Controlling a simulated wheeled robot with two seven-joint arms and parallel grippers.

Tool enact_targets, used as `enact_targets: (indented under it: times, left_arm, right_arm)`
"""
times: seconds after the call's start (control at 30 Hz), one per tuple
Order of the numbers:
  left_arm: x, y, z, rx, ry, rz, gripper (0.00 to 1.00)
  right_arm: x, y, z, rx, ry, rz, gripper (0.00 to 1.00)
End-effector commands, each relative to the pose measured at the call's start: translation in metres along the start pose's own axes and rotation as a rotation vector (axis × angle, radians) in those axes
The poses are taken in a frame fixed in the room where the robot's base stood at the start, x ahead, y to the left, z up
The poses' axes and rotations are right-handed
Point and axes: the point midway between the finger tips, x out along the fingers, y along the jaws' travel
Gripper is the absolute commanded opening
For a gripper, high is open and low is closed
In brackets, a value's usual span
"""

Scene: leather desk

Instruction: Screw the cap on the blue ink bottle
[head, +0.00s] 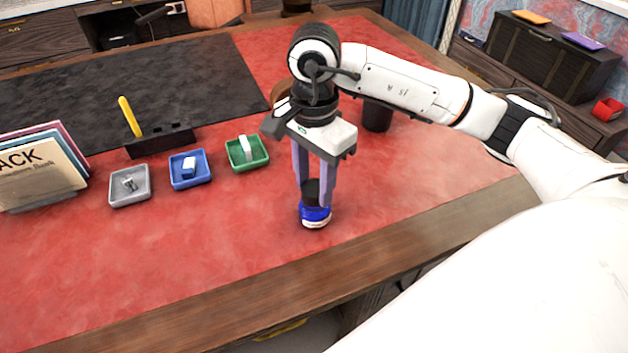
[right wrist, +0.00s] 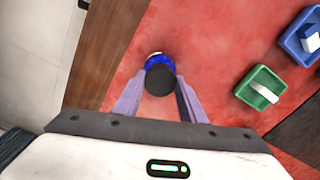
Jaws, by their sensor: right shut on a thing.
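The blue ink bottle (head: 315,213) stands upright on the red desk top near its front edge. A black cap (head: 311,191) sits at the top of the bottle, between my right fingers. My right gripper (head: 314,199) points straight down and is shut on the cap. In the right wrist view the round black cap (right wrist: 160,80) hides most of the blue bottle (right wrist: 158,60), with my right gripper's fingers (right wrist: 160,97) on both sides. Whether the cap's thread is engaged cannot be seen. My left gripper is not in view.
Grey (head: 130,200), blue (head: 205,181) and green (head: 262,163) trays with small items stand left of the bottle. Behind are a black holder (head: 160,143) with a yellow item and a dark cup (head: 377,118). Books (head: 40,170) stand far left. The red surface around the bottle is clear.

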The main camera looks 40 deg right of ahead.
Motion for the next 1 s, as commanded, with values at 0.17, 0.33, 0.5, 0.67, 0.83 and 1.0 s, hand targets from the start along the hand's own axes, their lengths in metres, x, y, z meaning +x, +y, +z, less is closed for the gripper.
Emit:
enact_targets:
  times: [0.17,0.33,0.5,0.67,0.83,1.0]
  left_arm:
    - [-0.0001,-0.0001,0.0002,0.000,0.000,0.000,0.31]
    - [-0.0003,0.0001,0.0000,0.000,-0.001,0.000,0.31]
    - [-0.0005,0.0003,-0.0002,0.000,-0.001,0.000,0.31]
    - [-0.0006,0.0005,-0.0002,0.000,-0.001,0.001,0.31]
    - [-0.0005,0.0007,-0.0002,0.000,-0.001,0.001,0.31]
    - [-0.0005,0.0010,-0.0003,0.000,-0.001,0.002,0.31]
  right_arm:
    - [-0.0005,0.0000,-0.0002,0.000,0.000,0.000,0.16]
    - [-0.0024,-0.0001,-0.0003,0.000,0.000,0.000,0.16]
    - [-0.0049,-0.0001,-0.0003,0.000,0.000,0.001,0.16]
    - [-0.0062,0.0000,-0.0004,0.000,0.000,0.001,0.16]
    - [-0.0062,-0.0001,-0.0004,0.000,0.000,0.001,0.16]
    - [-0.0062,-0.0002,-0.0004,0.000,0.000,0.000,0.16]
